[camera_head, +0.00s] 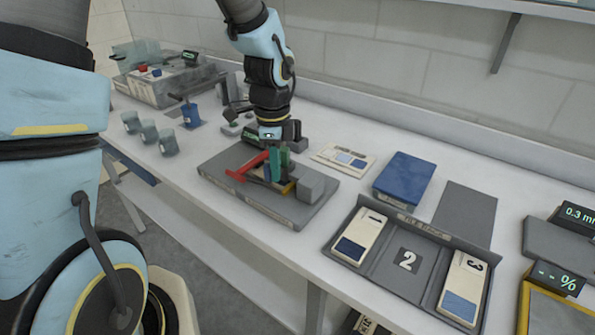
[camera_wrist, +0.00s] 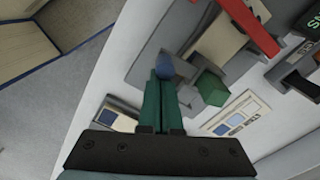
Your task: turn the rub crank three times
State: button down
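The rubbing rig has a flat grey base (camera_head: 219,169) in the middle of the bench, with a red bar (camera_head: 243,168) on its left and a grey block (camera_head: 311,186) on its right. A blue crank knob (camera_wrist: 164,66) shows at my fingertips in the wrist view; it is small and partly covered in the head view (camera_head: 267,173). My gripper (camera_wrist: 163,84) points down over the rig. Its two green fingers are close together and appear shut on the knob, though the contact is partly hidden. A green block (camera_wrist: 212,87) sits just right of the fingers in the wrist view.
A printed card (camera_head: 343,159), a blue pad (camera_head: 405,178) and a tray (camera_head: 386,278) with numbered slots lie to the right. The wall runs behind.

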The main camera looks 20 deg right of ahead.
jog(key=shift+w+a, duration=0.2)
jog(key=shift+a, duration=0.15)
jog(key=shift+w+a+p, duration=0.45)
jog(key=shift+w+a, duration=0.25)
jog(key=shift+w, duration=0.25)
jog(key=shift+w, duration=0.15)
jog(key=shift+w+a, duration=0.15)
jog(key=shift+w, duration=0.4)
jog(key=shift+w+a, duration=0.15)
jog(key=shift+w, duration=0.35)
jog(key=shift+w, duration=0.1)
jog(key=shift+w+d, duration=0.1)
jog(key=shift+w, duration=1)
